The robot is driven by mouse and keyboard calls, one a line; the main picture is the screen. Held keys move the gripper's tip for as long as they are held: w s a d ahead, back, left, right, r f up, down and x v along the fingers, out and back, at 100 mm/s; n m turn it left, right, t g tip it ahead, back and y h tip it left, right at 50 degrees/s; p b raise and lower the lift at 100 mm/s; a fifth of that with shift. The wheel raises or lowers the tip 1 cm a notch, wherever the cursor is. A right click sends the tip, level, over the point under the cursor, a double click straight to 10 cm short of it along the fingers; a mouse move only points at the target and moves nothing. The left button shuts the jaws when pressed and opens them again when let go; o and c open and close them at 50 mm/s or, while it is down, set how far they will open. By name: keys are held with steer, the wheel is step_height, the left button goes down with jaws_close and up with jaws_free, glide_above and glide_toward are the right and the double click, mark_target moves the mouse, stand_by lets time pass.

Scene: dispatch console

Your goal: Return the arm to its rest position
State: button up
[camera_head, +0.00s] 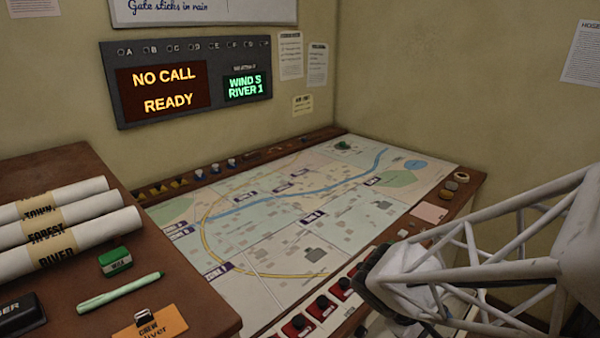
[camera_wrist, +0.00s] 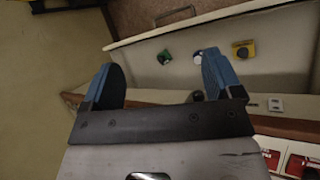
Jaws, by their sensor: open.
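My gripper (camera_wrist: 165,75) shows in the wrist view with its two blue-padded fingers spread apart and nothing between them. Beyond the fingers is a pale, tray-like recess with a wooden edge. My arm (camera_head: 500,265), a white lattice frame with a dark joint, fills the lower right of the head view, over the right front of the console. I cannot make out the gripper's fingers in the head view. The map board (camera_head: 300,205) lies flat on the console, its lower right part hidden by my arm.
In the recess are a yellow block with a dark knob (camera_wrist: 243,49) and a small green item (camera_wrist: 165,57). Red switches (camera_head: 300,325) line the console's front. Rolled maps (camera_head: 70,225), a green marker (camera_head: 120,293) and an orange card (camera_head: 150,328) lie on the left desk. The wall display (camera_head: 185,80) reads NO CALL READY.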

steer(key=s+a+r+m+t+y, duration=0.1)
steer(key=s+a+r+m+y, duration=0.2)
steer(key=r, duration=0.3)
steer(key=s+a+r+m+t+y, duration=0.2)
steer(key=s+a+r+m+y, duration=0.1)
steer(key=r, duration=0.4)
steer(key=shift+s+a+y, duration=0.15)
steer(key=shift+s+y, duration=0.15)
steer(key=shift+y, duration=0.3)
stand_by(0.4)
